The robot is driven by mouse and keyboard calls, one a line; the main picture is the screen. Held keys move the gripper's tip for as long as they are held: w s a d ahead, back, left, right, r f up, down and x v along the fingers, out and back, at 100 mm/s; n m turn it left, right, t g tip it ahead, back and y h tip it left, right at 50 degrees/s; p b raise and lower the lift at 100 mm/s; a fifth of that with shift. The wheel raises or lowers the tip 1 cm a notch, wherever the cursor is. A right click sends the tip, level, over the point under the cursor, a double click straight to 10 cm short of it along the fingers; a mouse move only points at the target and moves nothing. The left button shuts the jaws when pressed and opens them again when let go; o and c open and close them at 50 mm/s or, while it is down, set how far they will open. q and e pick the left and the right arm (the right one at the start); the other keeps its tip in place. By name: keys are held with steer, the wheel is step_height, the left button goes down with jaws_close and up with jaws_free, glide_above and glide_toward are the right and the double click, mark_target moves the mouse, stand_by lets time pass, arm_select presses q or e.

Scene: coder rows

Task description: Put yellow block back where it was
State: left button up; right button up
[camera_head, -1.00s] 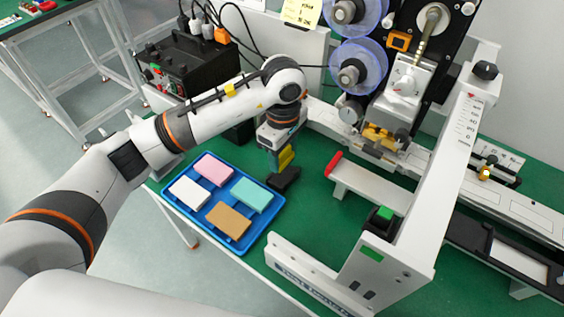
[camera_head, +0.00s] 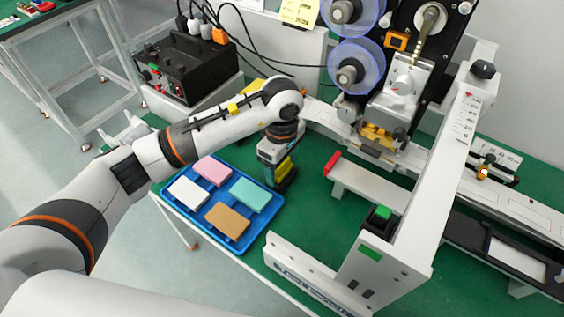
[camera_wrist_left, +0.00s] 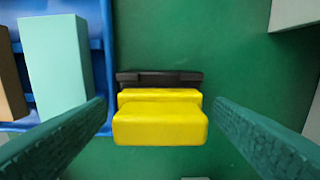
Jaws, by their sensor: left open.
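My left gripper (camera_head: 282,180) is low over the green table, just right of the blue tray. In the left wrist view its two dark green fingers (camera_wrist_left: 160,108) are spread apart. The yellow block (camera_wrist_left: 160,127) shows between them, with a visible gap on each side. It looks stepped, and a dark piece (camera_wrist_left: 160,77) shows directly behind it. I cannot tell whether the block rests on that piece. The blue tray (camera_head: 165,196) holds a pink block (camera_head: 212,170), a white block (camera_head: 188,193), a teal block (camera_head: 249,195) and a tan block (camera_head: 227,219). My right gripper does not show.
The white machine frame (camera_head: 425,185) and a red-ended white rail (camera_head: 370,187) stand to the right of the gripper. A black device (camera_head: 195,65) with cables is behind the arm. The table's front edge runs below the tray.

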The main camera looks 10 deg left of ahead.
arm_select(q)
steer(key=shift+r, duration=0.15)
step_height(320, 180, up, 12)
steer(key=b, duration=0.1)
stand_by(0.4)
